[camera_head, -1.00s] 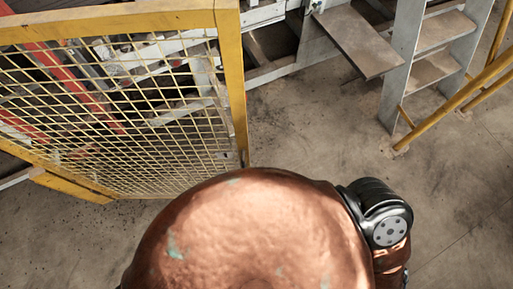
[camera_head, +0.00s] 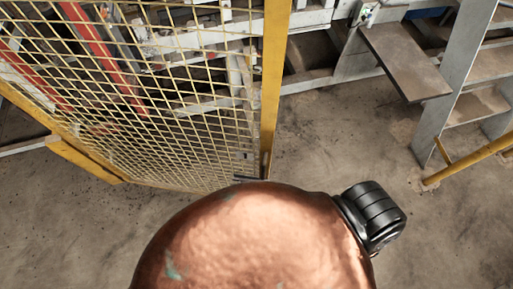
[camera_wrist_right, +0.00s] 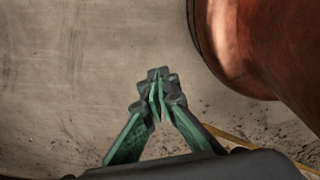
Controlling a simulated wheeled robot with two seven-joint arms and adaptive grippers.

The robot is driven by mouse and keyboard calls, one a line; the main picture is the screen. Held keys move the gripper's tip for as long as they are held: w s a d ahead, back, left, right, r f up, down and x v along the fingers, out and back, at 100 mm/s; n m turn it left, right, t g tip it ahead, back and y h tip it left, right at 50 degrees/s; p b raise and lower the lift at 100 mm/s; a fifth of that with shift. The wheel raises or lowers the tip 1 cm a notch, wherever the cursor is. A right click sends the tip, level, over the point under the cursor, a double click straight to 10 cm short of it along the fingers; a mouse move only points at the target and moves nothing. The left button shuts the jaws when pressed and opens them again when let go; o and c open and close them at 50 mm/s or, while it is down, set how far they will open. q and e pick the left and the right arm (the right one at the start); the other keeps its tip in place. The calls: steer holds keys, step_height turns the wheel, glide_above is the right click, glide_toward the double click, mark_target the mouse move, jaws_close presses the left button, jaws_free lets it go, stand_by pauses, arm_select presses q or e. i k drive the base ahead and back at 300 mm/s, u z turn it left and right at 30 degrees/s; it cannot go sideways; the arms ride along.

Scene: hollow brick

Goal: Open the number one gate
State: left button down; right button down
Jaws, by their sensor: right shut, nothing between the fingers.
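A yellow-framed wire-mesh gate panel (camera_head: 272,85) fills the upper left of the head view. Its right upright stands just beyond my copper body, and its lower edge runs back to the left. No number shows on it, and I cannot tell whether it is latched or ajar. My right gripper (camera_wrist_right: 157,97) is in the right wrist view, with its green and dark fingers together and empty. It is over bare concrete floor, with no contact with the gate visible. My left gripper is not in view.
A grey stair (camera_head: 475,105) with a yellow handrail (camera_head: 470,160) stands at the right. A flat metal plate (camera_head: 405,62) juts out between the stair and the mesh. Pale machinery (camera_head: 205,38) lies behind the mesh. The concrete floor (camera_head: 345,135) between is clear.

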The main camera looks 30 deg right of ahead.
mark_target(277, 13)
steer(key=u, duration=1.75)
steer(key=k, duration=0.65)
steer(key=z, duration=1.65)
